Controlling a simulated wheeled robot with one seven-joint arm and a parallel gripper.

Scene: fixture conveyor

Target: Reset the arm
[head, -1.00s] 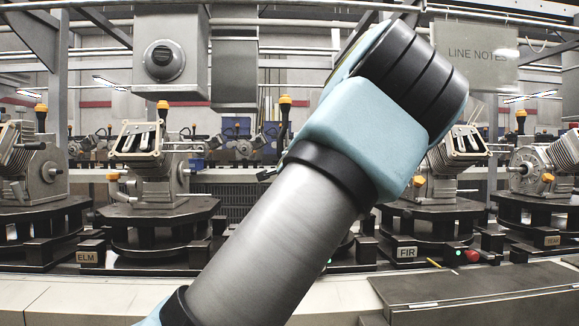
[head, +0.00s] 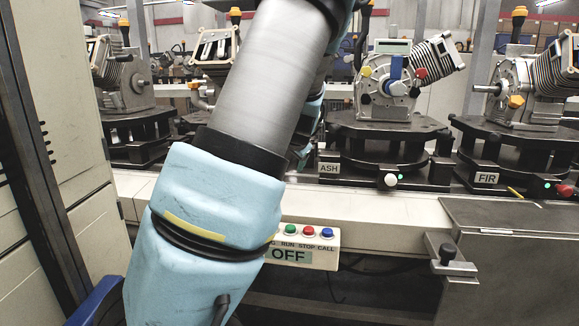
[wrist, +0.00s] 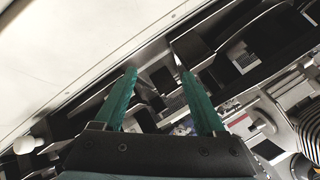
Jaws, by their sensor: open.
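My arm (head: 265,90) crosses the head view from the lower left to the top, its pale blue joint large in front of the conveyor edge. My gripper (wrist: 160,80) shows in the wrist view with its two green fingers spread apart. Nothing is between the fingers. They point over the dark fixtures of the line, seen at a tilt.
Engine fixtures stand on dark turntables, labelled ASH (head: 329,168) and FIR (head: 487,178). A button panel (head: 305,245) reading OFF is on the conveyor front, beside my arm. A tall beige cabinet (head: 60,130) is at the left. A grey bench (head: 520,230) is at right.

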